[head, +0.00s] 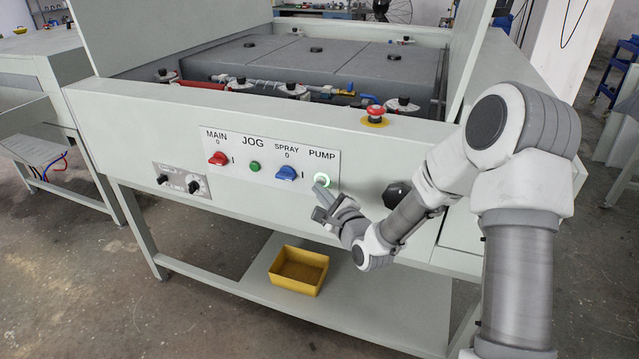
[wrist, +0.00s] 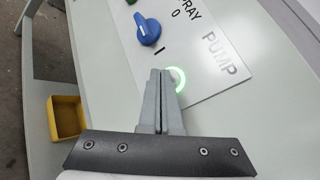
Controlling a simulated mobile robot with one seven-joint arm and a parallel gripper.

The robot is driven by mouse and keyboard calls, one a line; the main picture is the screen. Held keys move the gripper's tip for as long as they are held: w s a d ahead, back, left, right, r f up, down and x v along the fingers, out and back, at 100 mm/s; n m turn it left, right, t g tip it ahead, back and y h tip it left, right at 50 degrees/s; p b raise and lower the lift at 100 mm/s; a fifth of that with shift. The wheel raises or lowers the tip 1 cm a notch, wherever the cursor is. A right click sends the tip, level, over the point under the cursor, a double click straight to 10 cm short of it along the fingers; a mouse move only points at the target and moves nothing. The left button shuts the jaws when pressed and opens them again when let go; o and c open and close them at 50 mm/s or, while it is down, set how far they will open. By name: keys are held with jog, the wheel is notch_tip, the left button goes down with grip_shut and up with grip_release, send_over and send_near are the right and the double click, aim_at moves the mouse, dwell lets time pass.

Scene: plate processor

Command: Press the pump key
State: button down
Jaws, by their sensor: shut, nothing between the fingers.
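The pump key (head: 322,181) is a round button with a lit green-white ring, below the word PUMP at the right end of the white control panel (head: 268,171). In the wrist view the pump key (wrist: 177,80) shows its glowing ring, partly hidden behind my fingertips. My gripper (head: 322,191) is shut and empty, its tips at the lower edge of the key. In the wrist view my gripper (wrist: 160,73) overlaps the left part of the ring. I cannot tell whether the tips touch the key.
Left of the key are the blue SPRAY knob (head: 287,173), green JOG button (head: 254,166) and red MAIN knob (head: 218,158). A red emergency stop (head: 375,113) sits above, and a black knob (head: 397,195) is to the right. A yellow bin (head: 298,271) stands on the lower shelf.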

jog(key=s+a, duration=0.2)
jog(key=s, duration=0.3)
jog(key=shift+s+b, duration=0.3)
jog(key=shift+s, duration=0.05)
dwell(0.3)
